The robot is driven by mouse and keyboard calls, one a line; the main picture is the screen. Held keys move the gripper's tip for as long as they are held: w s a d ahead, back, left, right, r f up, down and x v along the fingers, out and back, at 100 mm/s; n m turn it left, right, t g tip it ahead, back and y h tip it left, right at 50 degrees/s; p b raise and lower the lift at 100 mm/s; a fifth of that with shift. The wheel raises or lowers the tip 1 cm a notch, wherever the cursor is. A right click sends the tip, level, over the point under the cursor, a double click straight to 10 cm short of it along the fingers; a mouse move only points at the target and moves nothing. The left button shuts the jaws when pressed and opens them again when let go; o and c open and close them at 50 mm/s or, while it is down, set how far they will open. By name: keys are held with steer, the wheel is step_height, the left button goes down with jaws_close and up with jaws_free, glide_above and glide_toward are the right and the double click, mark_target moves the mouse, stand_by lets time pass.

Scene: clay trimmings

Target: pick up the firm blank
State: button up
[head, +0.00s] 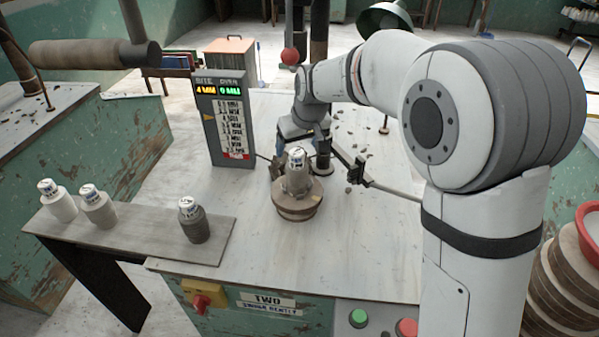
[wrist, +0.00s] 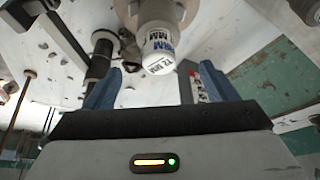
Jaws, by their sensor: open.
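A grey-brown bottle-shaped blank (head: 296,177) with a white labelled cap stands upright on a round wooden bat (head: 297,207) on the table. In the wrist view the same blank (wrist: 160,50) appears ahead of my jaws, its cap lettering partly readable and its body cut off at the top edge. My gripper (head: 299,160) is open just behind the blank, with the blue fingers spread to either side. I see no finger touching it. Two paler blanks (head: 98,208) (head: 58,202) and a darker grey blank (head: 193,220) stand on the left shelf. Their labels are too small to read.
A dark gauge board (head: 224,119) with lit readouts stands left of my gripper. Thin metal arms with a small block (head: 361,172) lie to the right. Clay crumbs are scattered behind. The shelf board (head: 150,231) overlaps the table's left front.

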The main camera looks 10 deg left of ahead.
mark_target(296, 159)
steer(key=x, duration=0.3)
steer(key=p+x, duration=0.1)
steer(key=x, duration=0.3)
steer(key=shift+s+d+f, duration=0.2)
steer(key=shift+s, duration=0.05)
steer(key=shift+c, duration=0.3)
steer(key=c, duration=1.4)
steer(key=shift+r, duration=0.15)
